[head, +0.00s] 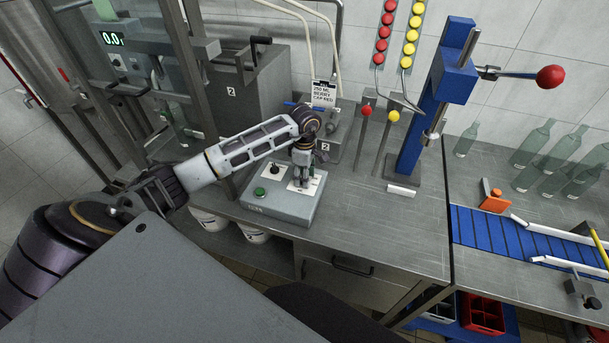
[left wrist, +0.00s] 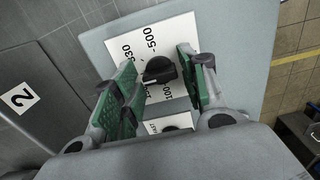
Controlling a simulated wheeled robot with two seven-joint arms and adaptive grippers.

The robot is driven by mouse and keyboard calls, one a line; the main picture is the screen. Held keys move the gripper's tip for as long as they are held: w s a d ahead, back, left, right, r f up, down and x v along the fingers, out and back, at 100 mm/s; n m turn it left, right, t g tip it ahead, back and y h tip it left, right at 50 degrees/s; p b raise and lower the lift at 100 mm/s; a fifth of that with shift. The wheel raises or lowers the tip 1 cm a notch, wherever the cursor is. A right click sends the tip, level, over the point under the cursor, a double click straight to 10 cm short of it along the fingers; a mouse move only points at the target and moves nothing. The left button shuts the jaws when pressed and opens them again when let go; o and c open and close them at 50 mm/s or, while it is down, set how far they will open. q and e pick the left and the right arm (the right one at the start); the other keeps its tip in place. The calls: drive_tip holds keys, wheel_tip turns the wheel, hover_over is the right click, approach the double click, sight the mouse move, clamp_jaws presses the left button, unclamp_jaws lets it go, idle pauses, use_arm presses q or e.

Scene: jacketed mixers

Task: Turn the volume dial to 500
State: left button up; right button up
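The volume dial is a black knob (left wrist: 159,70) on a white printed plate (left wrist: 148,38) in the left wrist view. The label 500 stands just above the knob; other printed numbers around it are partly hidden. I cannot tell for certain which number the knob points at. My left gripper (left wrist: 158,78) is open, with one green-padded finger on each side of the knob and gaps visible. In the head view my left gripper (head: 302,176) points down over the grey control box (head: 283,208) and hides the dial. My right gripper is not in view.
The box also carries a green button (head: 259,191) and another black knob (head: 274,169). Behind stand a grey mixer cabinet (head: 250,95) and a hanging label (head: 323,94). A blue press column (head: 425,115) rises to the right.

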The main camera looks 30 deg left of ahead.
use_arm(q)
drive_tip(key=c, duration=0.6)
